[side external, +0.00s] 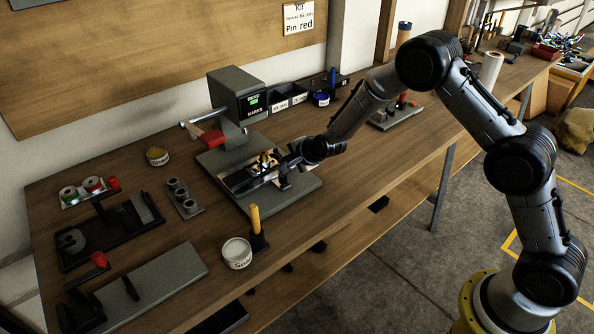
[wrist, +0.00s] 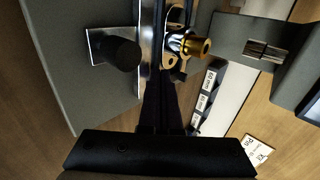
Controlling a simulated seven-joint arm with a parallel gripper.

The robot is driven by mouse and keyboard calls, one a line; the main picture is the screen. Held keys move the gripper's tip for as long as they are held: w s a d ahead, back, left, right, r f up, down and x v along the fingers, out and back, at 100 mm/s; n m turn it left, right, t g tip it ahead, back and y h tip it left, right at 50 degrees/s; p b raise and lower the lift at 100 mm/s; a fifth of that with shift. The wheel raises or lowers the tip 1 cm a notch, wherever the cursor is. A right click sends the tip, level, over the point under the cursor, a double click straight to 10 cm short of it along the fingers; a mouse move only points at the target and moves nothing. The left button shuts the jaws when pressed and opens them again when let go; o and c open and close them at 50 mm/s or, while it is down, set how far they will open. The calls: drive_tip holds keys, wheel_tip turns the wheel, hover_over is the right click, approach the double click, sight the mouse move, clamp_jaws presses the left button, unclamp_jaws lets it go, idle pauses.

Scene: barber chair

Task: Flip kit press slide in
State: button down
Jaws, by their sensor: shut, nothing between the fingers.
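The press (side external: 236,98) is a grey box head on a column, with a lit green display and a red-handled lever (side external: 208,136). Its grey base plate (side external: 300,192) carries a shiny metal slide (side external: 240,180) in front of the head. A brass-coloured piece (side external: 265,158) sits at the slide; it also shows in the wrist view (wrist: 190,45). My gripper (side external: 280,172) is shut and empty, low over the base at the slide. In the wrist view its dark fingers (wrist: 160,85) lie beside a black round knob (wrist: 115,52) on a metal plate. Fingertip contact is unclear.
A sign (side external: 299,18) reads "Kit" and "Pin red". Labelled bins (side external: 288,97) stand right of the press. A white tub (side external: 237,253) and an upright orange-handled tool (side external: 255,220) stand near the front edge. Black fixtures (side external: 105,230) fill the left.

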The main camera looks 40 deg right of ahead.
sight(270, 155)
drive_tip(key=w, duration=0.7)
drive_tip(key=shift+w, duration=0.3)
drive_tip(key=s, duration=0.4)
drive_tip(key=shift+s, duration=0.15)
drive_tip(key=v, duration=0.9)
drive_tip(key=shift+s+r, duration=0.25)
drive_tip(key=shift+r, duration=0.1)
